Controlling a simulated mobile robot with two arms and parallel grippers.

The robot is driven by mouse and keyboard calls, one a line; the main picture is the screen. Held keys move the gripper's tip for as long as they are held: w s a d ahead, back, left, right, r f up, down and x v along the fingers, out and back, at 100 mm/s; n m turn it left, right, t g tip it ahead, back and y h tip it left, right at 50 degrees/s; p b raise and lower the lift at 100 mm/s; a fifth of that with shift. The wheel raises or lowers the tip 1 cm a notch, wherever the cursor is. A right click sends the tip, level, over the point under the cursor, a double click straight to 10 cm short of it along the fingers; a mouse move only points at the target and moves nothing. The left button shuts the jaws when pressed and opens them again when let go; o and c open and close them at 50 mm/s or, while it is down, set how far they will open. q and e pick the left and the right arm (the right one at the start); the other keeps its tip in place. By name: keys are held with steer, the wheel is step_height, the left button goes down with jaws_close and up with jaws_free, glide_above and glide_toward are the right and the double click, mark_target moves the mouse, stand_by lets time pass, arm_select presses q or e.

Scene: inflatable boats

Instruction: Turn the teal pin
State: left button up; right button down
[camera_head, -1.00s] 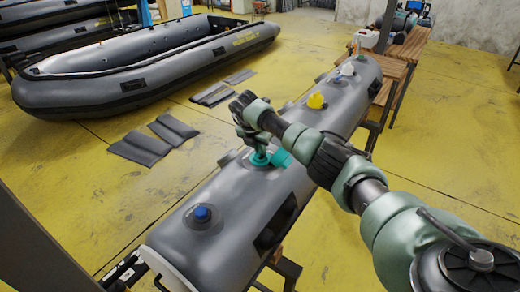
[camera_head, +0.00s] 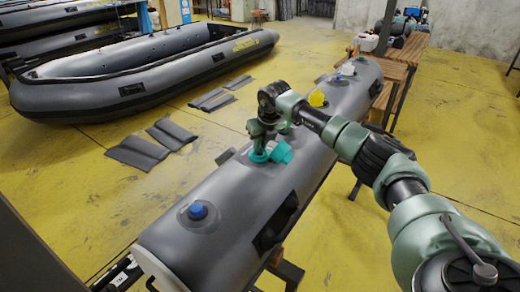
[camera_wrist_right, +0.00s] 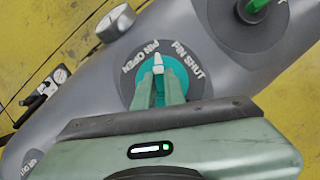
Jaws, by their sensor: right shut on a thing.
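The teal pin (camera_wrist_right: 159,65) sits in a round valve on the grey boat tube, with a dark ring (camera_wrist_right: 202,62) around it. The ring reads PIN OPEN on the left and PIN SHUT on the right in the right wrist view. A white mark on the pin points up, between the two labels. My right gripper (camera_wrist_right: 158,90) is shut on the pin; its fingers hide part of it. In the head view my right gripper (camera_head: 258,148) comes down on the teal valve from above. A teal cap (camera_head: 282,152) hangs open beside it. My left gripper is not in view.
The grey tube (camera_head: 225,210) also carries a blue valve (camera_head: 198,211) nearer me and a yellow one (camera_head: 317,98) farther off. A green-pinned valve (camera_wrist_right: 255,8) shows in the wrist view. A grey inflatable boat (camera_head: 130,85) lies on the yellow floor behind.

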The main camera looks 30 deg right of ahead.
mark_target(268, 158)
steer(key=n+y+b, duration=0.1)
steer(key=n, duration=0.1)
steer(key=shift+d+n, duration=0.15)
steer(key=shift+n, duration=0.15)
steer(key=shift+n+y+b, duration=0.55)
steer(key=shift+n+y, duration=0.05)
steer(key=shift+n, duration=1)
steer(key=shift+r, duration=0.1)
steer(key=c, duration=1.5)
jaws_free()
steer(key=b+v, duration=0.1)
steer(key=v, duration=0.6)
steer(key=shift+r+b, duration=0.35)
steer(key=shift+b, duration=0.05)
